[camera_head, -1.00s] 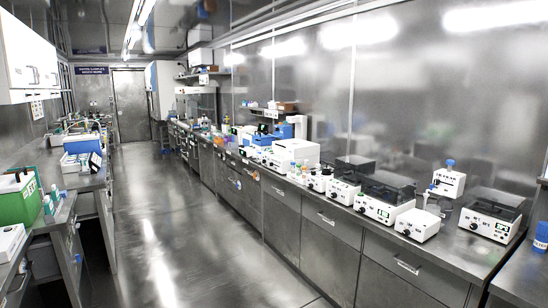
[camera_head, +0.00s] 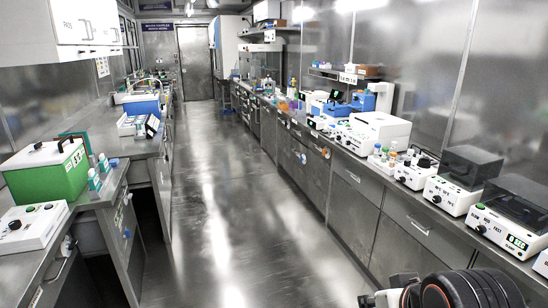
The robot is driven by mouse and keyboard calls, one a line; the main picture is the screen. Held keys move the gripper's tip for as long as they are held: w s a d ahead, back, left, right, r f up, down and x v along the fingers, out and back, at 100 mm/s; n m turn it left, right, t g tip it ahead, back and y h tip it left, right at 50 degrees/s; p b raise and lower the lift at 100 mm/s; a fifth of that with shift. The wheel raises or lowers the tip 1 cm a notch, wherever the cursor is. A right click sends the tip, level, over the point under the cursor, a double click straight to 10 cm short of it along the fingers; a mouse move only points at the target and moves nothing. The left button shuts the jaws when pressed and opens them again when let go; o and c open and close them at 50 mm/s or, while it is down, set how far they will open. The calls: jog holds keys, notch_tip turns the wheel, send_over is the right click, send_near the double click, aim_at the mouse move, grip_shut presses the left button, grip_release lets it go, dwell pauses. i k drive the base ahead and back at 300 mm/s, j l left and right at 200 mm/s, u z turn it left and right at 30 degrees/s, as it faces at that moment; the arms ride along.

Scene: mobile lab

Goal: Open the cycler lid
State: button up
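No device in view is clearly marked as the cycler. A white boxy instrument (camera_head: 375,134) on the right bench may be it; its top looks closed, but it is too small to be sure. Nearer on the same bench stand white devices with dark see-through covers, one in the middle (camera_head: 463,178) and a larger one at the right edge (camera_head: 510,215). Their covers look down. Part of my arm, dark and rounded with orange rings, shows at the bottom right. My gripper's fingers are not in view.
The aisle floor (camera_head: 225,215) is clear up to the far door (camera_head: 195,63). The left bench holds a green box (camera_head: 45,178) with a black handle, a white control box (camera_head: 28,226) and a blue-and-white container (camera_head: 140,103). Small bottles (camera_head: 385,153) stand on the right bench.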

aim_at(334, 110)
jog(key=i, duration=4.35)
